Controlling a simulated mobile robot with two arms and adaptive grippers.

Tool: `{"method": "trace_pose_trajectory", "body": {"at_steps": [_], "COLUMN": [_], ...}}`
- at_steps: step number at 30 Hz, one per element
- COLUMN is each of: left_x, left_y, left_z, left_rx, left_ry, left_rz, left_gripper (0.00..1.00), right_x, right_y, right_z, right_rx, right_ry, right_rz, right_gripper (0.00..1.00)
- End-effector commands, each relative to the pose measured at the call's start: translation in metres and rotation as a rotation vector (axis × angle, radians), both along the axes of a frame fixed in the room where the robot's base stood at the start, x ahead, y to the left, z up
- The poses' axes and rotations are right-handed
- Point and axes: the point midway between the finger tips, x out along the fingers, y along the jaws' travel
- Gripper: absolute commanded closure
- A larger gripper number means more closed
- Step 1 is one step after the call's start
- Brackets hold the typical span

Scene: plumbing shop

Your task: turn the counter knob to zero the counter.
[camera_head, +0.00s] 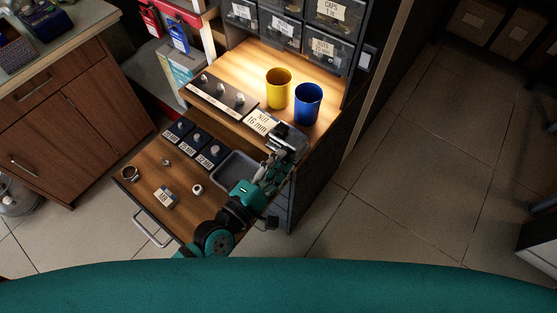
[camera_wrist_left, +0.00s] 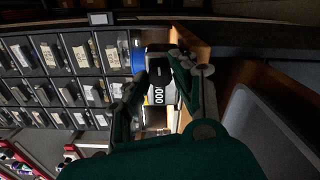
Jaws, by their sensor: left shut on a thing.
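The counter (camera_head: 289,137) is a small grey and black device at the right edge of the wooden workbench, in front of the blue cup. In the left wrist view the counter (camera_wrist_left: 158,93) shows white digits that look like 000, turned sideways. My left gripper (camera_head: 279,152) reaches it from the front. In the left wrist view the fingers of my left gripper (camera_wrist_left: 161,80) lie on either side of the counter, shut on it. I cannot clearly make out the knob; the fingers may cover it. My right gripper is out of view.
A yellow cup (camera_head: 278,90) and a blue cup (camera_head: 308,104) stand behind the counter. A NUT 16 mm label (camera_head: 261,123) is just left of it. A grey tray (camera_head: 237,169) lies beside my left arm. Small fittings lie on the pulled-out board (camera_head: 147,172). Parts drawers (camera_head: 282,25) rise behind.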

Motion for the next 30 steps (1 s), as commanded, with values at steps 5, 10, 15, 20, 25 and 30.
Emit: {"method": "trace_pose_trajectory", "body": {"at_steps": [5, 10, 15, 20, 25, 30], "left_x": [-0.0007, -0.0007, -0.0008, -0.0006, -0.0004, -0.0062], "left_y": [-0.0004, -0.0005, -0.0006, -0.0003, -0.0002, 0.0042], "left_z": [-0.001, -0.0012, -0.0013, -0.0009, -0.0005, -0.0012], "left_rx": [0.012, 0.011, 0.012, 0.01, 0.009, 0.011], "left_ry": [-0.006, -0.005, -0.004, -0.005, -0.006, -0.005], "left_rz": [-0.002, -0.002, -0.002, -0.002, 0.0, -0.002], "left_gripper": [1.0, 1.0, 0.69, 0.51, 0.51, 0.51], "right_x": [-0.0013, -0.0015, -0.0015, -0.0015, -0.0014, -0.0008], "right_y": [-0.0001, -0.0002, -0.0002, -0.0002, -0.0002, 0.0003], "right_z": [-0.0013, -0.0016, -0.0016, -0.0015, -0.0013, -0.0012], "right_rx": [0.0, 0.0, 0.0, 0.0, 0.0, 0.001], "right_ry": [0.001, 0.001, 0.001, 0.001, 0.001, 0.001], "right_rz": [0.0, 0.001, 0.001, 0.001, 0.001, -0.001], "right_gripper": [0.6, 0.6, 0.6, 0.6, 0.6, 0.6]}}
